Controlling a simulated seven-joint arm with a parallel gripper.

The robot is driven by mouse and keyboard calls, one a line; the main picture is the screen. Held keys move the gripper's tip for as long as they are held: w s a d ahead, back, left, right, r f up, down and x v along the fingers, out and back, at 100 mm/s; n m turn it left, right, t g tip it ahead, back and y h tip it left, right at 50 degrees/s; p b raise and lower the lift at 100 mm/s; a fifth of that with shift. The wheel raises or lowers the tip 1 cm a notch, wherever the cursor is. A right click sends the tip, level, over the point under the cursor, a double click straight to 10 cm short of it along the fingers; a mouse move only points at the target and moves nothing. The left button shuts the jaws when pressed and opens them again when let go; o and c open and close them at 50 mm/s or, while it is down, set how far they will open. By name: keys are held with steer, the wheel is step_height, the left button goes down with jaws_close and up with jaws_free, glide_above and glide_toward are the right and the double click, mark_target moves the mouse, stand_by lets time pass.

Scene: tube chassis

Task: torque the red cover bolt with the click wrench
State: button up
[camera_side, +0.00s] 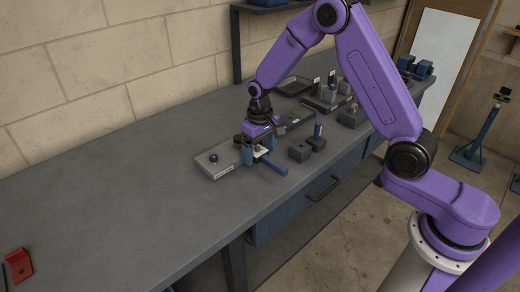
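My gripper (259,156) points down over the right end of a light grey flat plate (208,169), near the middle of the bench. Its two blue fingers stand apart, with something small and pale between them. I cannot tell if they grip it. A blue bar (272,166) sticks out toward the front right from under the gripper; it may be the click wrench's handle, but its other end is hidden. A small dark round knob (213,157) stands on the plate's left part. I cannot make out a red cover bolt; it may be hidden by the gripper.
Two dark blocks (300,153) stand just right of the gripper, and a blue-topped pin (318,130) rises there. Trays and small parts (325,97) crowd the bench behind. A red bracket (18,265) lies at the far left. The bench (120,215) between is clear.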

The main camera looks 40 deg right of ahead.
step_height(320, 180, up, 17)
steer(key=shift+f, duration=0.2)
steer(key=shift+r, duration=0.3)
steer(key=shift+c, duration=1.2)
steer(key=c, duration=0.5)
steer(key=shift+s+d+f+n, duration=0.1)
steer(key=shift+s+f+n, duration=0.1)
steer(key=shift+n, duration=0.3)
steer(key=c, duration=0.5)
steer(key=f+n, duration=0.1)
steer(key=n, duration=0.1)
steer(key=s+d+f+n, duration=0.1)
steer(key=f+n, duration=0.1)
steer(key=s+f+n, duration=0.1)
steer(key=n, duration=0.2)
steer(key=shift+s+d+f, duration=0.25)
steer(key=shift+f, duration=0.15)
jaws_close()
steer(key=shift+s+d+f+n, duration=0.3)
steer(key=shift+s+f+n, duration=0.45)
steer(key=shift+f+n, duration=1.15)
steer(key=shift+s+d+f+n, duration=0.35)
steer(key=shift+s+f+n, duration=0.4)
steer(key=shift+f+n, duration=1.1)
steer(key=shift+s+d+f+n, duration=0.3)
steer(key=shift+s+f+n, duration=0.45)
steer(key=shift+f+n, duration=1.15)
